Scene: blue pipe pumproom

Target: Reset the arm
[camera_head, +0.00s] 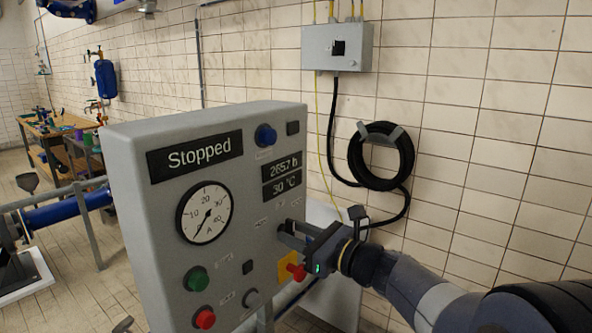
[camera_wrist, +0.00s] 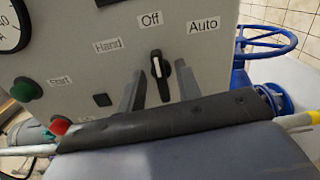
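My gripper (camera_head: 291,236) is in front of the grey control panel (camera_head: 243,146), near its right edge. In the wrist view its two fingers (camera_wrist: 160,85) stand apart, one on each side of a black selector knob (camera_wrist: 164,85). I see no contact between fingers and knob. The knob's white mark points up toward the label "Off" (camera_wrist: 151,19); "Hand" (camera_wrist: 108,46) is to its left and "Auto" (camera_wrist: 203,25) to its right. In the head view the gripper hides the knob. My arm reaches in from the lower right.
The panel display (camera_head: 195,157) reads "Stopped". A coiled black hose (camera_head: 357,160) hangs on the wall. A blue handwheel (camera_wrist: 272,40) is at the right.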

